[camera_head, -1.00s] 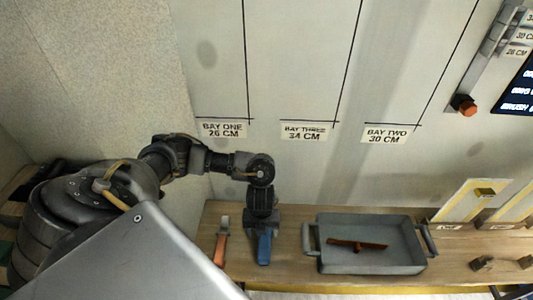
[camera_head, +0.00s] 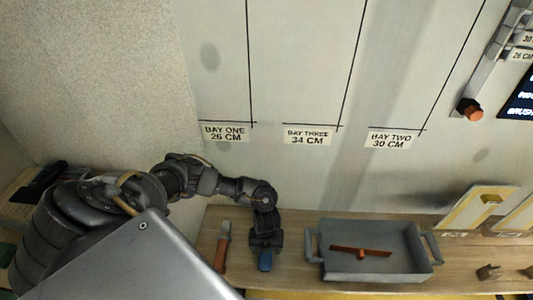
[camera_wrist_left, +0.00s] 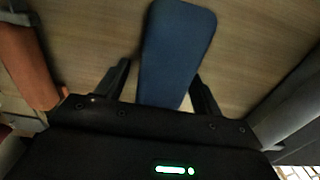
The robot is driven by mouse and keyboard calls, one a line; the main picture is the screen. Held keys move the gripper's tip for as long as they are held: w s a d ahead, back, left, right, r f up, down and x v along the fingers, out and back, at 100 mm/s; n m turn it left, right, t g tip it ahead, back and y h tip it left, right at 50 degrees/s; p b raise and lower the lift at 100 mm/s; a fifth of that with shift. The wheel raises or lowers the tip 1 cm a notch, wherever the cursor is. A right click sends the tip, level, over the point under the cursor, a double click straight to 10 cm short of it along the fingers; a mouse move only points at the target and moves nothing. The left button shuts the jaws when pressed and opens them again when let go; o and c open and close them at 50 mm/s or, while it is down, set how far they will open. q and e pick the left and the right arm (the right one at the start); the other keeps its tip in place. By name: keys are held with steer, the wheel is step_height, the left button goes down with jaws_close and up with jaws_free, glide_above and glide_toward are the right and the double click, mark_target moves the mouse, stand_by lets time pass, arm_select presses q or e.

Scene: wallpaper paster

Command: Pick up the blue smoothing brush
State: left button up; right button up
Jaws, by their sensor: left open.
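The blue smoothing brush (camera_head: 265,262) lies on the wooden bench, partly covered by my left gripper (camera_head: 265,246) in the head view. In the left wrist view the blue brush (camera_wrist_left: 176,50) runs between the two spread black fingers of my left gripper (camera_wrist_left: 163,80). The fingers are open, one on each side of it, and a gap shows on the left side. I cannot tell how far the fingertips are above the bench. My right gripper is not in view.
An orange-handled scraper (camera_head: 222,248) lies just left of the brush and also shows in the left wrist view (camera_wrist_left: 27,65). A grey tray (camera_head: 340,272) with a red-brown tool (camera_head: 361,253) stands to the right. The wall (camera_head: 300,80) rises behind the bench.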

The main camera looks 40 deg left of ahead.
arm_select(q)
steer(key=c, duration=1.2)
steer(key=shift+c, duration=0.2)
steer(key=shift+r, duration=0.1)
steer(key=shift+r, duration=0.5)
steer(key=d+r+p, duration=0.3)
steer(key=d+r, duration=0.9)
steer(key=d, duration=0.2)
